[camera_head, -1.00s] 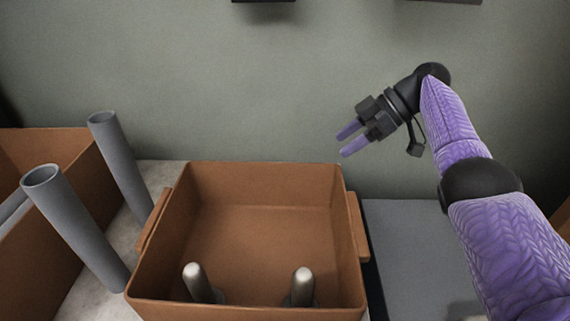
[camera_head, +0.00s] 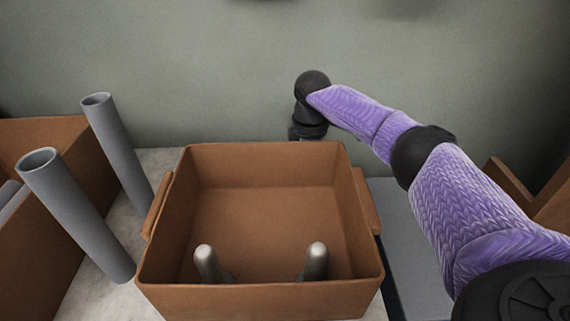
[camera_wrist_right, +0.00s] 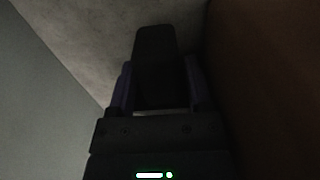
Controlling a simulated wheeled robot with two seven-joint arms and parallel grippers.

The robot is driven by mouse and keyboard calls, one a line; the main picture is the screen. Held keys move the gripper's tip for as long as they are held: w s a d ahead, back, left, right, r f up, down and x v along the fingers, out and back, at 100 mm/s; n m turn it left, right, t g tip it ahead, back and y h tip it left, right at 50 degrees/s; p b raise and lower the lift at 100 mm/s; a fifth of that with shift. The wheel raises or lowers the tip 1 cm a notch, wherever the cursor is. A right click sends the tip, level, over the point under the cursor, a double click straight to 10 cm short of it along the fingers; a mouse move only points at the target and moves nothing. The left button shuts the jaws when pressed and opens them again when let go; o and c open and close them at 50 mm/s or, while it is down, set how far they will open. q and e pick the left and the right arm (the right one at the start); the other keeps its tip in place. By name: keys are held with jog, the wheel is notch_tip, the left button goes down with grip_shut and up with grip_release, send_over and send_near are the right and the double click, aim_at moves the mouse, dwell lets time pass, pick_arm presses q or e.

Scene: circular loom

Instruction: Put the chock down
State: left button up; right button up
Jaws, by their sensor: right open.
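In the right wrist view a dark block (camera_wrist_right: 155,40), which looks like the chock, lies between the two purple fingers of my right gripper (camera_wrist_right: 157,80). The jaws are open, with a finger on each side of the block. The picture is dark, and I cannot tell whether either finger touches it. In the head view my right gripper points down behind the far wall of the brown bin (camera_head: 260,303). Only its upper black part shows there; its fingers and the block are hidden. My left gripper is not in view.
The bin has side handles, and two metal pegs (camera_head: 316,262) show inside near its front. Two grey tubes (camera_head: 75,215) lean at the left, beside another brown bin (camera_head: 60,255). A pale surface (camera_wrist_right: 80,40) lies under the dark block; a brown wall (camera_wrist_right: 270,90) is close on the right.

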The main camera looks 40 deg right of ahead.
jog(key=shift+c, duration=0.5)
grip_shut()
